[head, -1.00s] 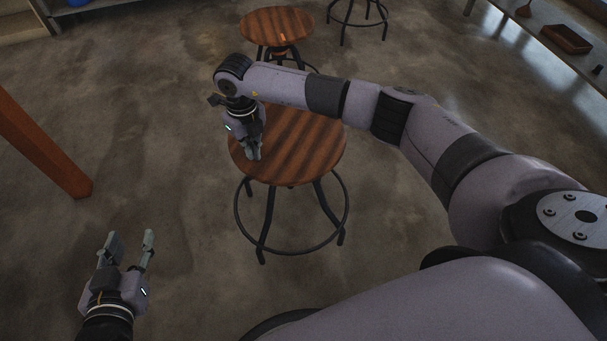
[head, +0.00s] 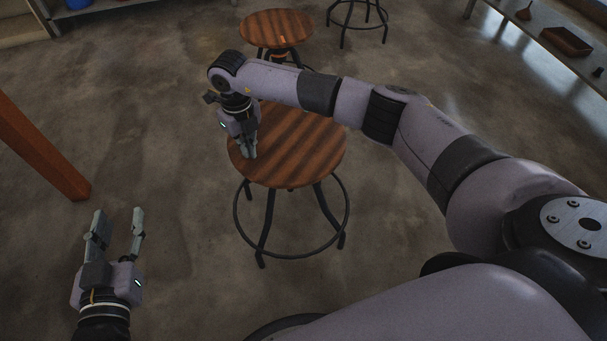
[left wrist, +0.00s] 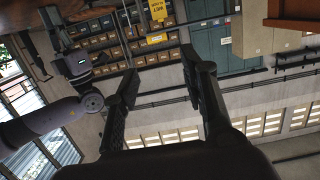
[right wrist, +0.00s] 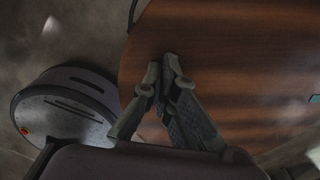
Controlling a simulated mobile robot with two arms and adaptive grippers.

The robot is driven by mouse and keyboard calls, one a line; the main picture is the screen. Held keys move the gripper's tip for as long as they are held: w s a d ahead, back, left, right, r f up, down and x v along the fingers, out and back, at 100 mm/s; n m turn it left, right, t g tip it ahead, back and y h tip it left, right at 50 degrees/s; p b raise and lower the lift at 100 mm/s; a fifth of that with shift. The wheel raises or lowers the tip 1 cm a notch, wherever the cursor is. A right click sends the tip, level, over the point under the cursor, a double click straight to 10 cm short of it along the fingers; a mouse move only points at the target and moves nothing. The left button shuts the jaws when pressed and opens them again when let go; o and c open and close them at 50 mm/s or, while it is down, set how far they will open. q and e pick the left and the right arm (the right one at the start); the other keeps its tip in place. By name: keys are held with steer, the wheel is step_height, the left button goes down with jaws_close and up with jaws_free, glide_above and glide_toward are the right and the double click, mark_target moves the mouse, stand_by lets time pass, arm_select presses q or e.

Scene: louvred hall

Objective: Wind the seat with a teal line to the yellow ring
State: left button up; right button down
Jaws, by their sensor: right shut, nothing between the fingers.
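A round brown wooden stool seat (head: 305,145) stands in the middle of the head view on dark metal legs with a foot ring. My right gripper (head: 248,156) is shut and empty, pointing down at the left edge of this seat. In the right wrist view its closed tips (right wrist: 171,68) overlap the seat (right wrist: 240,50); whether they touch it I cannot tell. My left gripper (head: 118,220) is open and empty, low at the left, apart from the stool.
A second wooden stool (head: 276,27) stands behind, with an orange patch under its seat. Part of a third stool (head: 357,14) shows beyond. An orange-brown post (head: 40,150) slants in at left. A shelf with a brown tray (head: 566,41) is at upper right. Floor around the near stool is clear.

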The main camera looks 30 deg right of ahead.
steer(key=shift+d+r+p, duration=0.25)
steer(key=shift+r+p, duration=0.3)
steer(key=shift+r, duration=0.05)
step_height(320, 180, up, 2)
steer(key=shift+a+r+p, duration=0.1)
steer(key=shift+a+p, duration=0.05)
steer(key=shift+p, duration=0.6)
steer(key=shift+r+p, duration=0.6)
steer(key=shift+r, duration=0.15)
step_height(320, 180, up, 2)
steer(key=shift+r+p, duration=0.15)
steer(key=shift+p, duration=0.7)
arm_select(q)
steer(key=s+a+f+g+y, duration=0.1)
steer(key=s+a+f+g, duration=0.2)
steer(key=s+f+g, duration=0.3)
steer(key=s+a+f+g+y, duration=0.2)
steer(key=s+f+g, duration=0.4)
steer(key=s, duration=0.4)
steer(key=shift+s+a+f+n, duration=0.2)
steer(key=shift+a+n, duration=0.1)
steer(key=shift+a, duration=0.3)
arm_select(e)
steer(key=shift+r, duration=0.1)
arm_select(q)
steer(key=shift+w, duration=0.1)
